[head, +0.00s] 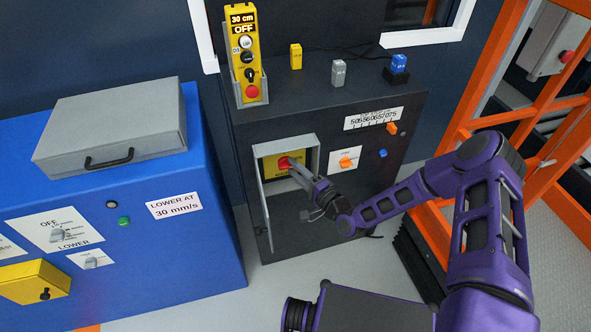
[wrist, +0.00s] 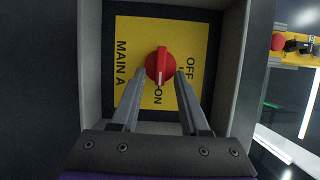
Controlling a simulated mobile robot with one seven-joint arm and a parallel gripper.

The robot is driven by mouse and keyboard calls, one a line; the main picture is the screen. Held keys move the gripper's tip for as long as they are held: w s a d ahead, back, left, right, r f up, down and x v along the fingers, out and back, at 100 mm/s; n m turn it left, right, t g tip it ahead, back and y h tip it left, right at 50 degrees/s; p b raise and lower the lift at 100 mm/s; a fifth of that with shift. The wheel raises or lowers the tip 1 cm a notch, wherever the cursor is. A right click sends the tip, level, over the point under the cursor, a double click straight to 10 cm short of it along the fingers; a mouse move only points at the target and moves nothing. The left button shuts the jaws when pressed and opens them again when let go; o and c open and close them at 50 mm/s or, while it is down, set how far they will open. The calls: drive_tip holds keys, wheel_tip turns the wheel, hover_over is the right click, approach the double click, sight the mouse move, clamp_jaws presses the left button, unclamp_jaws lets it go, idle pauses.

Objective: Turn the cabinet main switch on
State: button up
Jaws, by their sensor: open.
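The main switch is a red rotary knob (wrist: 159,64) on a yellow plate (wrist: 128,32) inside a small open box. In the wrist view its white mark points down, toward the ON label; OFF is on the right. My gripper (wrist: 159,80) is open, its two fingers on either side of the knob's lower part. I cannot tell whether they touch it. In the head view the red knob (head: 285,163) shows in the dark cabinet (head: 245,130), with my gripper (head: 293,172) reaching in from the right and hiding part of the plate.
The box door (head: 266,205) hangs open on the left. An orange switch (head: 346,161) sits just right of the box. A yellow pendant (head: 244,55) reading OFF stands on the cabinet top. A blue cabinet (head: 150,240) is at left, an orange frame (head: 470,125) at right.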

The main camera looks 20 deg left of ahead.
drive_tip(key=v, duration=1.7)
drive_tip(key=shift+s+d+p, duration=0.15)
drive_tip(key=shift+p, duration=0.3)
